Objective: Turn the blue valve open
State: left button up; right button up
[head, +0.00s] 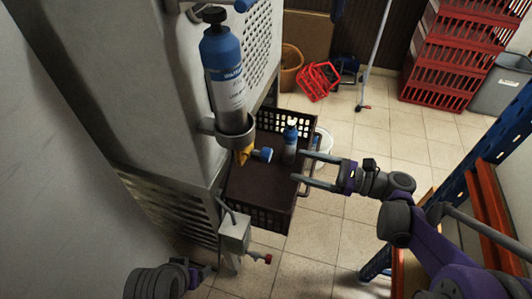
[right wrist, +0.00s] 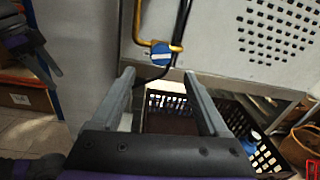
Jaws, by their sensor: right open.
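The blue valve (head: 263,155) is a small round knob on a brass pipe (head: 243,155) below the bottle holder in the head view.
A blue-topped bottle (head: 222,75) stands in a ring holder on the grey cabinet (head: 150,90). A dark crate (head: 262,218) with a small blue bottle (head: 290,142) is below the valve. A grey box (head: 235,234) with a red knob (head: 268,259) sits lower. Shelving (head: 487,150) stands right.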

aim_at(265, 154)
jog(key=x, duration=1)
jog(key=shift+w+a+r, duration=0.2)
jog(key=shift+a, duration=0.1)
grip_shut()
